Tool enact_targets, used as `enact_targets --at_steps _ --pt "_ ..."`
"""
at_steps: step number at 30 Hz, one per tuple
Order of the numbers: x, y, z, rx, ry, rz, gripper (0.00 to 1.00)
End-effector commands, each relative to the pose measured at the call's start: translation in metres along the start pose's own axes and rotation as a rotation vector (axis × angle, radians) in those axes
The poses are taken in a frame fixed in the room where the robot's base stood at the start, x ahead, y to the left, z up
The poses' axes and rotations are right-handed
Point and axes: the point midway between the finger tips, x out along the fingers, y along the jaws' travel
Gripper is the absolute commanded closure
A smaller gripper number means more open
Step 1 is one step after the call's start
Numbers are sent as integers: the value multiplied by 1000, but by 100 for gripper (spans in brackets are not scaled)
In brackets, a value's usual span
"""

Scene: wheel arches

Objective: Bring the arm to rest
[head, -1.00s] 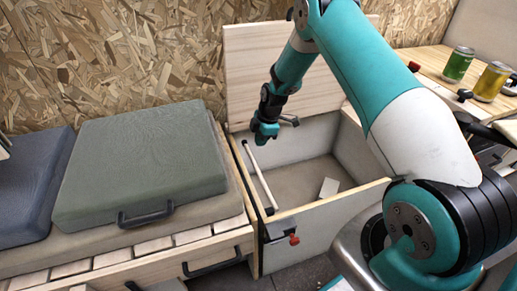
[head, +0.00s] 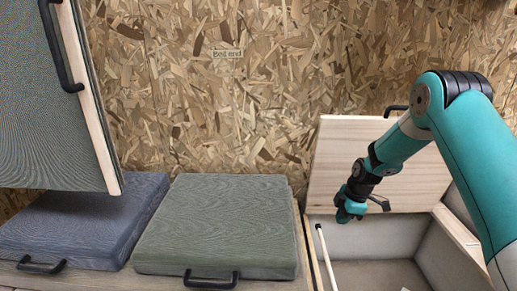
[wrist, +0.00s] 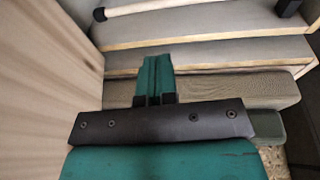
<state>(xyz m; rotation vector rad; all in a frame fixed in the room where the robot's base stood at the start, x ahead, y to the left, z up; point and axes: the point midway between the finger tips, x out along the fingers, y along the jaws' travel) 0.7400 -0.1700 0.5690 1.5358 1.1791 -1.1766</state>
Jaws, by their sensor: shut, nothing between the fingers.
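My gripper (head: 347,212) hangs at the end of my teal arm on the right of the head view, above the open bench box (head: 376,272) and in front of its raised wooden lid (head: 365,160). In the wrist view my gripper's teal fingers (wrist: 155,72) are together with nothing between them. A white rod (head: 326,258) slants at the left side of the box, below and left of the gripper. It crosses the top of the wrist view (wrist: 150,6) too.
A green cushion (head: 222,228) with a black handle lies on the bench left of the box. A blue-grey cushion (head: 85,220) lies farther left. A large upright panel (head: 55,100) with a black handle fills the upper left. A chipboard wall (head: 250,110) stands behind.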

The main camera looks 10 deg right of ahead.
Motion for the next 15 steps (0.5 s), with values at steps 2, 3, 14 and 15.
enact_targets --at_steps 2,3,14,15 --pt "-16 -2 -15 19 8 4 100" --pt "-28 -5 -27 40 14 4 100" --pt "-183 -135 -168 388 97 -65 100" --pt "-197 -156 -178 430 101 -78 100"
